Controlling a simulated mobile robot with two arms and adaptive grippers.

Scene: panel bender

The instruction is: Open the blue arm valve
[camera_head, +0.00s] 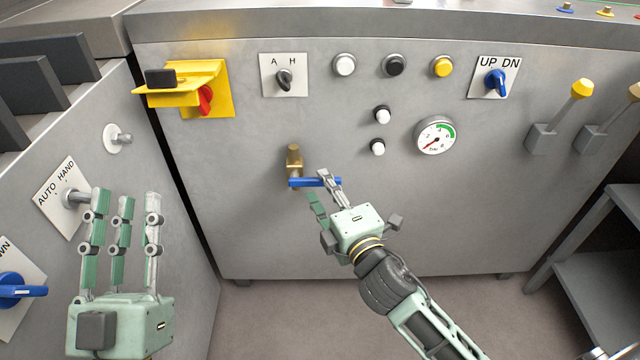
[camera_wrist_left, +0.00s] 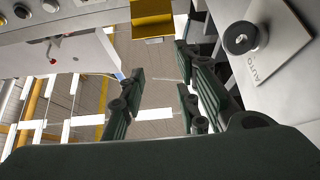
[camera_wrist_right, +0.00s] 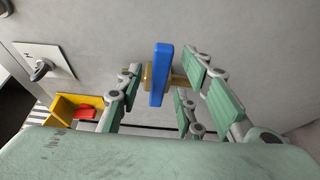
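The blue arm valve has a blue lever (camera_head: 300,182) on a brass body (camera_head: 294,158) on the grey panel front. The lever lies about level in the head view, reaching right from the brass body. In the right wrist view the lever (camera_wrist_right: 161,75) sits between my spread fingers, with a gap visible on both sides. My right gripper (camera_head: 322,189) is open at the lever's free end; its fingers partly hide that end. My left gripper (camera_head: 125,200) is open and empty at the left, away from the valve, in front of the AUTO/HAND plate.
Above the valve are a yellow bracket with a red switch (camera_head: 206,98), an A/H selector (camera_head: 284,78) and several buttons. A pressure gauge (camera_head: 436,136) and yellow-tipped levers (camera_head: 581,90) are to the right. A side cabinet (camera_head: 185,240) stands close to my left gripper. The panel below the valve is bare.

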